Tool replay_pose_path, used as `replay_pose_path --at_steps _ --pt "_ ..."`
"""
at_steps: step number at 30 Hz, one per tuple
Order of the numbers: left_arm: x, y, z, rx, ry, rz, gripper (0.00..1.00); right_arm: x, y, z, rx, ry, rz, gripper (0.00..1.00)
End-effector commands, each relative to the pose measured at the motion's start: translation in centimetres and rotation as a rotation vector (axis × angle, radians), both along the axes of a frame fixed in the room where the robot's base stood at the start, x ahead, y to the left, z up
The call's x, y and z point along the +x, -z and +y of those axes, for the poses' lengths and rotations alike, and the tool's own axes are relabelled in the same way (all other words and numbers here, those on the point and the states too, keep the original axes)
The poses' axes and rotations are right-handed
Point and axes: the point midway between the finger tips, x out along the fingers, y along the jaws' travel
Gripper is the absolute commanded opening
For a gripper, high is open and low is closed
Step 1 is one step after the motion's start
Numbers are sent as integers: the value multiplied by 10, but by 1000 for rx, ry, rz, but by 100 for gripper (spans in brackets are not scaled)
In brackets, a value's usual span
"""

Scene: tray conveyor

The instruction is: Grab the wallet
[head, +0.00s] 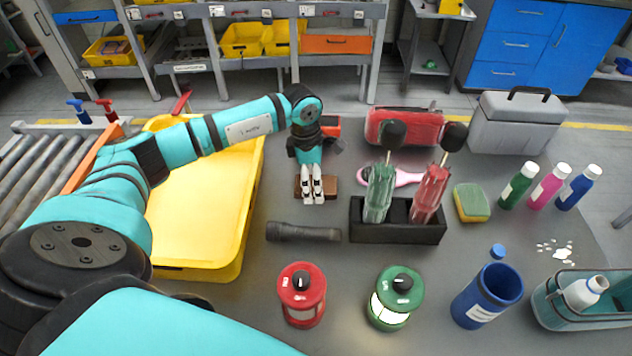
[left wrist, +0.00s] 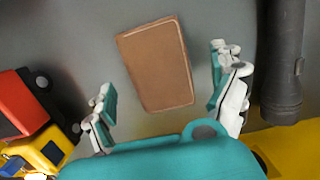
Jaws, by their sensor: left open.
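The brown wallet (left wrist: 158,65) lies flat on the grey table and shows whole in the left wrist view. In the head view only parts of the wallet (head: 331,186) show around my gripper. My left gripper (head: 312,200) is over the wallet in the head view. In the left wrist view the left gripper (left wrist: 165,100) is open, with one finger to each side of the wallet's near end and a gap on both sides. Nothing is between the fingers except the view of the wallet below. My right gripper is not in view.
A black flashlight (head: 303,232) lies close to the wallet. A yellow tray (head: 250,190) is to the left. A red lantern (head: 302,294) and a green lantern (head: 396,297) stand in front.

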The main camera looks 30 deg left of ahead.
Motion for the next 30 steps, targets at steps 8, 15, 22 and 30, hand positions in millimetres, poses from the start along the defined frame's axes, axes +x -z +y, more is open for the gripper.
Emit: replay_pose_path --at_steps 8,15,22,30 --pt "1 14 -2 -1 1 -2 94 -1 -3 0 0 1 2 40" --pt "1 14 -2 -1 0 -2 76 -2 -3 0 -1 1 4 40" --pt "1 14 -2 -1 0 -2 46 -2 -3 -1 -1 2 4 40" --pt "1 13 -1 -1 0 -3 32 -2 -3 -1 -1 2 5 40"
